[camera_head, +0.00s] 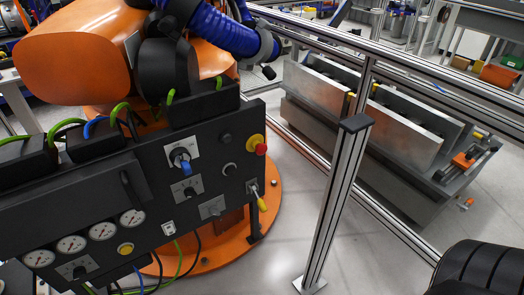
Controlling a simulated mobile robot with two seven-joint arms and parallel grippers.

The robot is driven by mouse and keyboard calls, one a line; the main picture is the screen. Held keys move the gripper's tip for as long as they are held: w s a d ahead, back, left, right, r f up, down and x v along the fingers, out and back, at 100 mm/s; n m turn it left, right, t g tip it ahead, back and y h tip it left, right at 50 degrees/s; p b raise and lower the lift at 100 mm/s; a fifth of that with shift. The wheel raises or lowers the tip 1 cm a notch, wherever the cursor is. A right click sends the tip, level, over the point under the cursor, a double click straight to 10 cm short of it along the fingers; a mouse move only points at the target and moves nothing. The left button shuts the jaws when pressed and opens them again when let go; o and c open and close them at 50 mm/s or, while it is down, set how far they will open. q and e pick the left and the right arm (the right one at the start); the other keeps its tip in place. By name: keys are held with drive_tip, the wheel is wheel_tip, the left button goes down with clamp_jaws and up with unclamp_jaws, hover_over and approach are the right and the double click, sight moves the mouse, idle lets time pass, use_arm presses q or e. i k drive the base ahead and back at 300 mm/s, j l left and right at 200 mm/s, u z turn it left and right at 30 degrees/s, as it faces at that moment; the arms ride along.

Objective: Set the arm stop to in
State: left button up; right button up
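A black control panel (150,205) fills the lower left of the head view. A red mushroom button on a yellow collar (259,147) sits at the panel's upper right edge. It looks like the arm stop, but I cannot read a label. Its red head stands out to the right from the collar; whether it is pressed in or out is hard to tell. No gripper tips show, and nothing touches the button. A dark ribbed part (478,268) at the bottom right corner may be my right arm; I cannot be sure.
The panel also carries a blue-handled rotary switch (182,161), a yellow-handled lever (261,204), a yellow button (125,249) and several gauges. An orange industrial arm (72,52) stands behind. A metal rail post (335,205) rises right of the panel. Open floor lies between them.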

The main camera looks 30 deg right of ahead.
sight(261, 149)
drive_tip(key=i+z, duration=0.1)
drive_tip(key=i, duration=0.35)
drive_tip(key=i+l, duration=0.35)
